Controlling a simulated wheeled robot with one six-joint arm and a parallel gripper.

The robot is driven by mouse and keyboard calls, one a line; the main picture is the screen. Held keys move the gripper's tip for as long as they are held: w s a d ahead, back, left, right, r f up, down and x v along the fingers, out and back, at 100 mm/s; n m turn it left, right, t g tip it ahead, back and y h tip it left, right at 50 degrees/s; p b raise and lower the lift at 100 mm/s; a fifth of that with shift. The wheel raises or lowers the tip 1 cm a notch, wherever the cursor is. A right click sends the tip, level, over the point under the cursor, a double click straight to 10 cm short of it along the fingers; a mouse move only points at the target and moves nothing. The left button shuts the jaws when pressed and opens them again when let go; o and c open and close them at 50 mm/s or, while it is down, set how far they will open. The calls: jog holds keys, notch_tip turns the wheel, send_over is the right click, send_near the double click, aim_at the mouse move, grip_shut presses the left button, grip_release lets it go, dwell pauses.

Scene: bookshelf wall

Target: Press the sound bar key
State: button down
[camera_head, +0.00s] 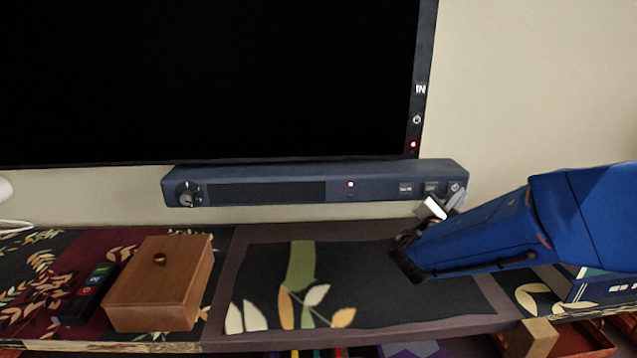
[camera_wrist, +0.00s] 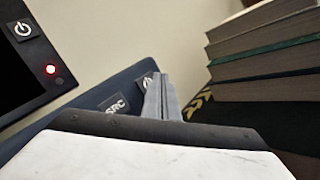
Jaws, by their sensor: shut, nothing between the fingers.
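The dark blue sound bar (camera_head: 265,170) is mounted on the wall below the black TV. A knob is at its left end, a red light glows right of its middle, and several pale keys are at its right end. My gripper (camera_head: 456,197) is shut and empty, its tips just in front of the right end. In the wrist view, the shut fingertips (camera_wrist: 162,78) overlap the right edge of the power-symbol key (camera_wrist: 146,82). The SRC key (camera_wrist: 115,104) is left of them. I cannot tell whether the tips touch the bar.
The TV (camera_head: 210,80) has its own power symbol and red light on its right frame. A wooden box (camera_head: 160,285) and a dark remote (camera_head: 88,295) lie on the shelf at left. Stacked books (camera_wrist: 265,50) stand right of the fingers. The mat (camera_head: 385,290) below is clear.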

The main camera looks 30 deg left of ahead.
jog(key=s+d, duration=0.3)
jog(key=s, duration=0.2)
jog(key=shift+d, duration=0.2)
dwell(0.5)
dwell(0.9)
